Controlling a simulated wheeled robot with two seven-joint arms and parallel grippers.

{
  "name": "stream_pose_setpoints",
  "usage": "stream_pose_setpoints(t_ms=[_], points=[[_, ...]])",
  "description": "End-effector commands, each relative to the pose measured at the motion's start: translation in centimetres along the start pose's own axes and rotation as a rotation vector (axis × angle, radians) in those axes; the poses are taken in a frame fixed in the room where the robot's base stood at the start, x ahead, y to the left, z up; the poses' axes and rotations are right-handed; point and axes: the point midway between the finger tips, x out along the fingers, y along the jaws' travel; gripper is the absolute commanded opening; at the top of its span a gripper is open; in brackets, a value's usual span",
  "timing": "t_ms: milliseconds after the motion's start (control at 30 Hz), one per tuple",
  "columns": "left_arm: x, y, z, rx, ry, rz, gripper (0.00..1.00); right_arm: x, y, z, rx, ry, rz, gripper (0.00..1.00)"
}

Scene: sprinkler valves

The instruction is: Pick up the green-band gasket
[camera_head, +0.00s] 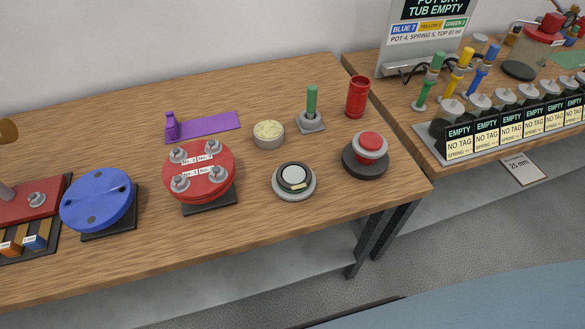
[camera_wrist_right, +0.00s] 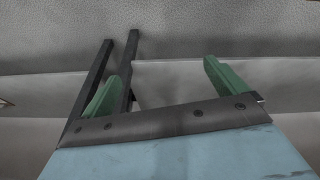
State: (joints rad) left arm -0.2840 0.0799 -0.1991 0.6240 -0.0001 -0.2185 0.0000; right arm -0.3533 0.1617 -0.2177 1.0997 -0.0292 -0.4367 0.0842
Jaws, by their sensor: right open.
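No gasket with a clear green band can be made out for certain. In the head view a round grey dish (camera_head: 293,191) sits on the wooden table's front part. It holds a black ring around a white disc (camera_head: 294,174), with a small pale greenish mark at its front. My right gripper (camera_wrist_right: 162,72) shows in the right wrist view with its two green fingers wide apart and nothing between them. Dark table legs and grey floor lie beyond it. Neither gripper shows in the head view.
A red-capped post (camera_head: 370,146) stands right of the dish, and a red plate with several knobs (camera_head: 198,172) stands left. Behind are a pale tub (camera_head: 268,133), a green post (camera_head: 311,102) and a red cylinder (camera_head: 357,97). Bare wood lies in front.

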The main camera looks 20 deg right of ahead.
Motion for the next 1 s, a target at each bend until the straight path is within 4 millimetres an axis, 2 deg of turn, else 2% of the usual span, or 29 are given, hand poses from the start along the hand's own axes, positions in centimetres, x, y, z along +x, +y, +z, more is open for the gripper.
stream_pose_setpoints(t_ms=[33, 100, 200, 300, 400, 533, 633, 800, 1000], points=[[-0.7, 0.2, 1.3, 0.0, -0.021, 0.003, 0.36, -1.9, 0.7, -3.0, -0.002, 0.047, 0.009, 0.98], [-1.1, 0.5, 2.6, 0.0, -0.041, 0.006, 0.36, -4.2, 1.3, -6.7, -0.003, 0.1, 0.019, 0.98], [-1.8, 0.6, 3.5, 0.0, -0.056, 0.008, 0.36, -8.2, 1.8, -11.4, -0.002, 0.175, 0.03, 0.98], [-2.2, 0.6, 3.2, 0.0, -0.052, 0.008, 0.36, -12.3, 2.0, -15.2, -0.002, 0.243, 0.036, 0.98], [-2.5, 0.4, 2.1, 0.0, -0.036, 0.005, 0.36, -16.2, 2.0, -18.1, 0.001, 0.301, 0.038, 0.98], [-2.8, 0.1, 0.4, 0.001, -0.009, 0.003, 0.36, -20.9, 1.8, -20.9, 0.005, 0.366, 0.037, 0.98], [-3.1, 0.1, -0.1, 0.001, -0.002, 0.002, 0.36, -24.3, 1.6, -22.5, 0.009, 0.411, 0.034, 0.98], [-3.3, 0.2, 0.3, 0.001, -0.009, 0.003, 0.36, -26.5, 1.4, -26.2, -0.042, 0.632, -0.017, 0.98], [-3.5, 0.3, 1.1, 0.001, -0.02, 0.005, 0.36, -29.5, 0.0, -28.6, -0.101, 0.823, -0.135, 0.98]])
